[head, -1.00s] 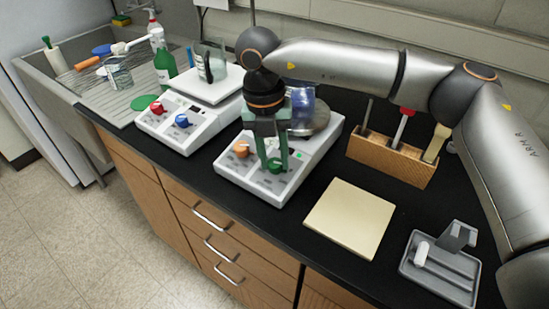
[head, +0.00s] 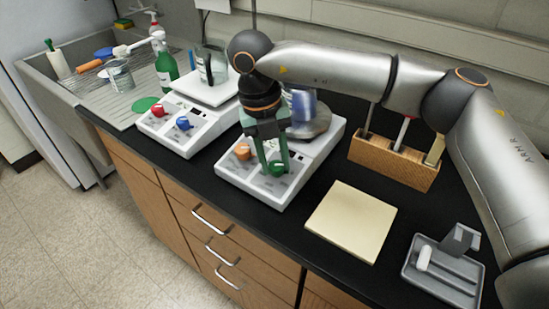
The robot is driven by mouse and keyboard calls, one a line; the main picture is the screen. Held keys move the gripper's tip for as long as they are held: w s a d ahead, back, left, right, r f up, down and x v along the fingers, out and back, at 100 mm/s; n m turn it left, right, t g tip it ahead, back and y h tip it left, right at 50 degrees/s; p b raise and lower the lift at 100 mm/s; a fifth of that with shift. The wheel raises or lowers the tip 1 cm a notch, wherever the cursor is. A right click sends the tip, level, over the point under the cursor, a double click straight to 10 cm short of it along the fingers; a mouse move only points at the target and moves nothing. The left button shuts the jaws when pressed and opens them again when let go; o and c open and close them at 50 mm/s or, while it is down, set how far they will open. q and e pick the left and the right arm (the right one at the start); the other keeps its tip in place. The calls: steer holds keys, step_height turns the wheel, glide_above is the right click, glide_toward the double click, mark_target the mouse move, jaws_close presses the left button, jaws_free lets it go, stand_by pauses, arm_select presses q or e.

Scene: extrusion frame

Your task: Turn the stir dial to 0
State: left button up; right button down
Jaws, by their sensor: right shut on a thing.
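The near stirrer hotplate (head: 262,196) is a white unit with an orange dial (head: 242,152) and a green dial (head: 277,168) on its sloped front. My right gripper (head: 274,163) points down from above, with its green fingers shut on the green dial. The fingers cover part of that dial, so its pointer and setting cannot be read. The panel lettering is too small to read. A blue vessel (head: 303,105) stands on the round plate (head: 318,122), partly behind my gripper. My left gripper is not in view.
A second hotplate (head: 181,139) with red and blue dials stands to the left, near a green bottle (head: 166,70) and a sink. To the right are a wooden tool rack (head: 392,163), a cream pad (head: 350,220) and a grey tray (head: 443,275). Black bench shows between them.

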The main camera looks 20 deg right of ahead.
steer(key=c, duration=0.5)
jaws_free()
steer(key=shift+c, duration=0.2)
steer(key=shift+r, duration=0.1)
step_height(320, 180, up, 12)
steer(key=a, duration=0.1)
steer(key=shift+w+a, duration=0.4)
steer(key=shift+w, duration=0.05)
